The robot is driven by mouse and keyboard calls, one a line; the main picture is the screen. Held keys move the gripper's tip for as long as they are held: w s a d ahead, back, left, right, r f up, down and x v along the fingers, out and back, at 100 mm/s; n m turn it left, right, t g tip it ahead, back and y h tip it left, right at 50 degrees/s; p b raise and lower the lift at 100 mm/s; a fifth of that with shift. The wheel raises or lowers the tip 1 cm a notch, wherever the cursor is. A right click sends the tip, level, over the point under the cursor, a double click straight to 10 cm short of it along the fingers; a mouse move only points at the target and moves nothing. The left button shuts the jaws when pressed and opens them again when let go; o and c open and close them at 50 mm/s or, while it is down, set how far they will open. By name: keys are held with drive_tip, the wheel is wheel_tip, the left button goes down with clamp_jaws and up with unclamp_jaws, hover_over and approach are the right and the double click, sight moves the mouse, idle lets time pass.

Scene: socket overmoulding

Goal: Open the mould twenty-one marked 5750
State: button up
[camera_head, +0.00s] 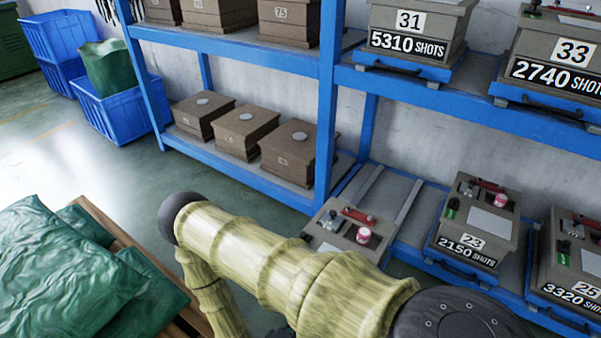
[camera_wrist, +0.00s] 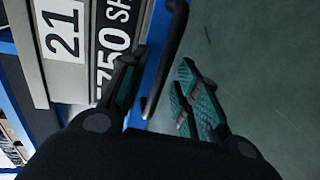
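Mould twenty-one (camera_head: 335,226) is on the lower blue shelf in the head view, with a red lever and a pink-topped knob on its top. It sits further forward than mould 23 beside it, with bare rails behind it. My arm hides its front there. In the wrist view, its white "21" label (camera_wrist: 62,32) and part of a black "5750 SHOTS" plate (camera_wrist: 108,45) show sideways. A dark handle bar (camera_wrist: 174,40) runs between the spread fingers of my gripper (camera_wrist: 160,65). The gripper is open, with a gap visible to the right finger. My gripper is hidden in the head view.
Mould 23 (camera_head: 475,220) and mould 25 (camera_head: 572,262) stand to the right on the lower shelf. Green sacks (camera_head: 60,265) lie on a pallet at left. Floor (camera_head: 150,175) between pallet and rack is clear.

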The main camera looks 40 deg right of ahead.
drive_tip(key=v, duration=1.2)
idle(0.4)
drive_tip(key=w+d+f+t+y, duration=0.2)
drive_tip(key=w+d+y, duration=0.1)
drive_tip(key=w+y, duration=0.1)
drive_tip(key=s+a+r+m+g+y+p, duration=0.1)
drive_tip(key=s+a+r+g+y, duration=0.1)
drive_tip(key=s+r+g+y, duration=0.3)
drive_tip(key=s+a+r+m+y, duration=0.1)
drive_tip(key=s+r+m+y, duration=0.1)
drive_tip(key=s+y, duration=0.45)
wheel_tip(320, 180, up, 32)
drive_tip(key=p, duration=3.1)
drive_tip(key=shift+f+p, duration=0.25)
drive_tip(key=shift+p, duration=0.05)
